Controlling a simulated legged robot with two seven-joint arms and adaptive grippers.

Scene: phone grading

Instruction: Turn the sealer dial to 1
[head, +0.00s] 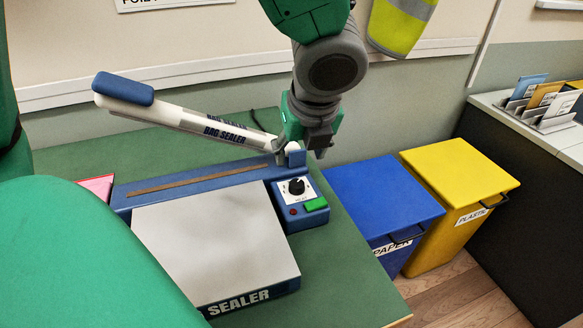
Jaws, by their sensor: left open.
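The bag sealer (218,245) stands on a green table, with its white top plate marked SEALER toward me. Its blue-handled lever arm (185,118) is raised, tilted up to the left. The dial (296,186) is a black knob on the small blue control box at the sealer's right end. The setting is too small to read. My left gripper (319,152) is above the dial and slightly right of it, near the lever's hinge, pointing down. It is open and apart from the dial; its fingers are partly hidden. My right gripper is not in view.
A green button (316,204) and a red light (293,211) sit in front of the dial. A blue PAPER bin (380,195) and a yellow PLASTIC bin (458,180) stand right of the table (345,290). A pink item (98,186) lies left of the sealer.

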